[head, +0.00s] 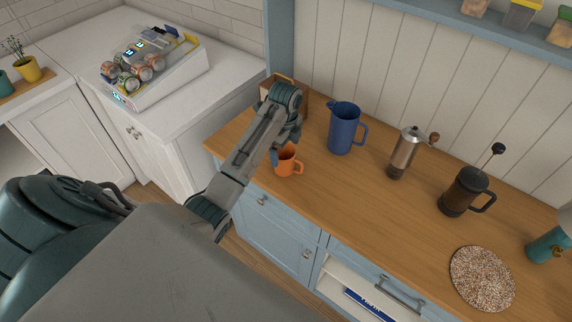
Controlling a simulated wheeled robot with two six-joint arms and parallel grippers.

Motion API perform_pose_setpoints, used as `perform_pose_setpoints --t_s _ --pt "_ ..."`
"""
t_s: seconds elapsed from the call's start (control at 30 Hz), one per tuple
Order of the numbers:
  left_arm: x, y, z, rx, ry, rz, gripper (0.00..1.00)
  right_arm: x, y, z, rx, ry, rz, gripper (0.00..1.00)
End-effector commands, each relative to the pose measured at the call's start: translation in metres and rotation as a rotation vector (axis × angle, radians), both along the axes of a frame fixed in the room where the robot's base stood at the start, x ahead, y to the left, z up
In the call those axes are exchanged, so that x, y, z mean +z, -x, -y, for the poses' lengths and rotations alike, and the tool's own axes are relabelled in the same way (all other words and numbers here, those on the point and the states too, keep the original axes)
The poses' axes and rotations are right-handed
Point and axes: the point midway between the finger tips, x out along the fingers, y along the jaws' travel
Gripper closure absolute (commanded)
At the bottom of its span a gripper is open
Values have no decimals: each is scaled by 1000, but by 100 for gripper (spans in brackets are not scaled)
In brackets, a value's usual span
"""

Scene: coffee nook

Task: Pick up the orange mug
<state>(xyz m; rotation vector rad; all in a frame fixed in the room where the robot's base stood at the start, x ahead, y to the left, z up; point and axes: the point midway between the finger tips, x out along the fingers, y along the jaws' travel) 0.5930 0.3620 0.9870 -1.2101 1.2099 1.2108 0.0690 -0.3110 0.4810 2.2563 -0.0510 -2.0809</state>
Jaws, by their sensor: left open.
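The orange mug (287,166) stands upright on the wooden counter (345,190), near its left end and front edge. Its handle points right. My left gripper (276,155) is at the mug's upper left side, pointing down, and covers part of the rim. It is open. I cannot tell whether a finger touches the mug or reaches inside it. My right gripper is not in view.
A blue pitcher (342,128) stands behind and right of the mug. Farther right are a coffee grinder (405,153), a French press (462,190), a speckled round mat (481,279) and a teal cup (547,246). A brown box (298,96) is behind my left wrist.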

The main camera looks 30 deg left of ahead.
Motion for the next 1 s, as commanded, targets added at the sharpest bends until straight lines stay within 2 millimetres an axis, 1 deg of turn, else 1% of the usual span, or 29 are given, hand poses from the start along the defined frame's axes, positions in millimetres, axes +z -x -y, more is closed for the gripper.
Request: perform_pose_setpoints --t_s 0.03,0.07,0.2,0.3,0.4,0.63,0.67,0.7,0.87,0.9,0.93,1.0 --pt "-1 1 1 1 1 -3 7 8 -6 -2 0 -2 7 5" --pt "-4 1 1 1 1 -4 7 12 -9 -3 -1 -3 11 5" --pt "-22 2 3 1 1 -5 7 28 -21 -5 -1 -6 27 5" --pt "-37 2 3 1 1 -4 7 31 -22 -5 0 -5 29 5" --pt "-46 2 3 1 0 -2 7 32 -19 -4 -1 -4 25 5" --pt "-48 1 3 0 -1 0 7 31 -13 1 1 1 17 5" --pt "-48 1 3 1 -1 0 11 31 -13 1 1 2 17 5" --pt "-48 1 3 1 -1 0 19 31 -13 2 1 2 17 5" --pt "-48 1 3 1 -1 0 50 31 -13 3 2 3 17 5" --pt "-48 1 3 1 -1 0 58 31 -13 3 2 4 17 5" --pt "-48 1 2 1 -1 0 63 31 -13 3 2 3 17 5" --pt "-47 1 2 1 -1 1 63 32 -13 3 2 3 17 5"
